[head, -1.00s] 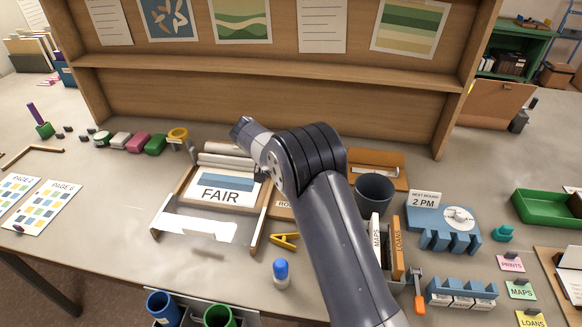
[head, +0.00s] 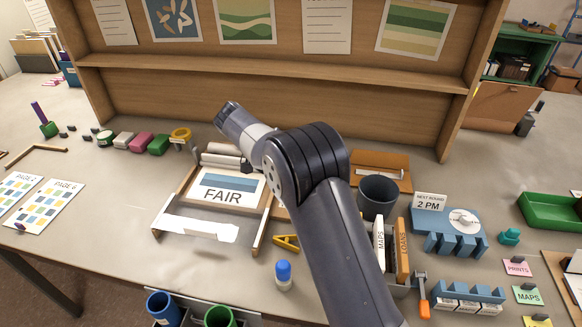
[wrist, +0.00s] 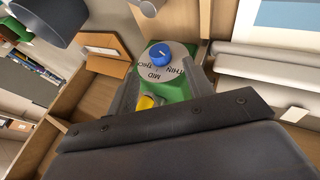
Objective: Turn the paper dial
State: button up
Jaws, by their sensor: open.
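The paper dial shows in the wrist view as a blue knob (wrist: 161,55) on a white disc (wrist: 160,73) marked THIN, MID and THICK. The disc is on a green body (wrist: 181,92). The two grey fingers of my gripper (wrist: 163,80) are apart, one on each side of the dial's picture area, with nothing held. I cannot tell how far the fingertips are from the knob or whether they touch it. A yellow part (wrist: 150,102) shows between the fingers, partly covered by the dark gripper bar. In the head view my arm hides the dial.
A framed FAIR sign (head: 226,188) stands left of my arm, with pale rolls (head: 220,160) behind it. A dark cup (head: 377,194) and upright MAPS and LOANS files (head: 402,250) stand right. A tall wooden back panel (head: 270,95) rises behind. A blue-capped bottle (head: 283,274) is in front.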

jog(key=shift+v, duration=2.25)
jog(key=shift+d, duration=0.1)
jog(key=p+x, duration=0.1)
jog(key=x, duration=1)
jog(key=shift+p, duration=0.35)
jog(key=shift+r+y, duration=0.15)
jog(key=shift+y, duration=0.25)
jog(key=shift+s+y+p, duration=0.15)
jog(key=shift+y+p, duration=0.15)
jog(key=shift+p, duration=0.05)
